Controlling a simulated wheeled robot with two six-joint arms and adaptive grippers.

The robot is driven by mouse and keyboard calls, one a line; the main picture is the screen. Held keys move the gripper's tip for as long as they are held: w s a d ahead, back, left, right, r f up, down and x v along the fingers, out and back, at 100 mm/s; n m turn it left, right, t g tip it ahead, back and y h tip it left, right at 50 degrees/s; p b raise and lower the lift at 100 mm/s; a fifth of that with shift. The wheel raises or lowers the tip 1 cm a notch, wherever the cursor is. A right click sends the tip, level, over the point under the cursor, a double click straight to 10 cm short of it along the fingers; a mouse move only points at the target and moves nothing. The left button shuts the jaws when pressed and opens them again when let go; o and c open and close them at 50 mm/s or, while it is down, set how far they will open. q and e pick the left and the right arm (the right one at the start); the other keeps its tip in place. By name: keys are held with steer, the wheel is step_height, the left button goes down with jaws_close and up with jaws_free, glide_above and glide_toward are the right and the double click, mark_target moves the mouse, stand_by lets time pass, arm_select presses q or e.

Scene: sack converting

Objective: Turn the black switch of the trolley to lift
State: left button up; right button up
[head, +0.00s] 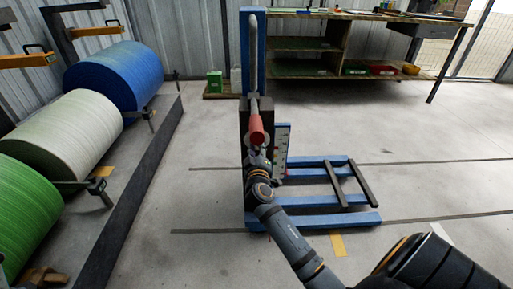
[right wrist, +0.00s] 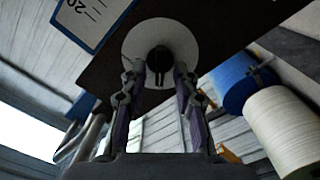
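The blue trolley (head: 319,201) stands in the middle of the head view, with a tall mast, a dark box (head: 243,118) and a red grip (head: 256,128). The black switch (right wrist: 159,60) sits on a round white plate (right wrist: 133,44) in the right wrist view. My right gripper (right wrist: 160,72) is open, with one fingertip on each side of the switch; I see small gaps and cannot tell if either touches. In the head view my right arm reaches up to the box, and the switch is hidden there. My left gripper is not in view.
Blue (head: 117,75), white (head: 66,133) and green (head: 24,212) rolls lie on a rack at the left, behind a dark floor beam (head: 137,187). A workbench (head: 350,16) with shelves stands at the back. The floor right of the trolley is clear.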

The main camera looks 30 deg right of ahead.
steer(key=v, duration=0.7)
steer(key=shift+s+a, duration=0.15)
steer(key=shift+s, duration=0.05)
stand_by(0.3)
